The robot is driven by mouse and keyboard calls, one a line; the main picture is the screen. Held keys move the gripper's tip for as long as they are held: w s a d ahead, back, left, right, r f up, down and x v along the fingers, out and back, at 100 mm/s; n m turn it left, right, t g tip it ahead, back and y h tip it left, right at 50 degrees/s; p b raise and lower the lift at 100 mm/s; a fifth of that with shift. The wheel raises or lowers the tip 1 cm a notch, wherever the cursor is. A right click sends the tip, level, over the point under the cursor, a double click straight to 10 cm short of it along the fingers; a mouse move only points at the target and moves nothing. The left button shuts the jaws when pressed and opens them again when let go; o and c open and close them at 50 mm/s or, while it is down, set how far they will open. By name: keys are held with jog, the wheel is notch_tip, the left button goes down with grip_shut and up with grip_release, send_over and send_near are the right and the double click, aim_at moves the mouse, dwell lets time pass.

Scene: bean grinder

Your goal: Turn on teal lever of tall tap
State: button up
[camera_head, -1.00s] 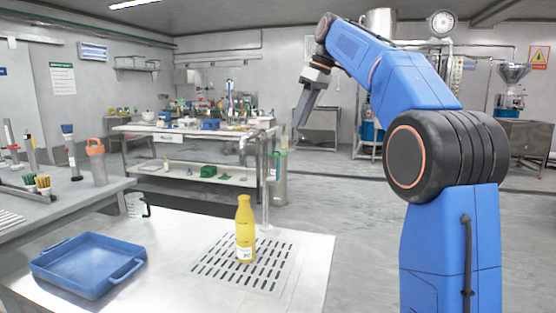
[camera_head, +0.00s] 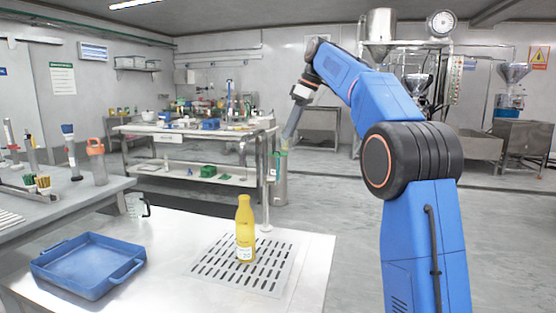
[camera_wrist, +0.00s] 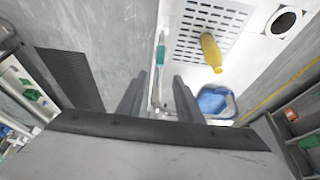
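The tall tap (camera_head: 265,190) rises from the metal counter behind the yellow bottle, with its spout bent to the left. Its teal lever (camera_head: 277,166) is at the tap's right side, and it also shows in the wrist view (camera_wrist: 160,55), ahead of the fingers. My gripper (camera_head: 287,137) points down just above and right of the tap's top in the head view. In the wrist view my gripper (camera_wrist: 158,90) has its two fingers spread and empty, with the tap seen in the gap between them. I cannot tell whether a finger touches the tap.
A yellow bottle (camera_head: 245,230) stands upright on the drain grate (camera_head: 215,264). A blue tray (camera_head: 88,262) and a clear jug (camera_head: 136,205) are at the counter's left. A cluttered workbench (camera_head: 140,129) stands behind.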

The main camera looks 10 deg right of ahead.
aim_at(278, 158)
jog(key=x, duration=1.1)
jog(key=shift+f, duration=0.2)
grip_shut()
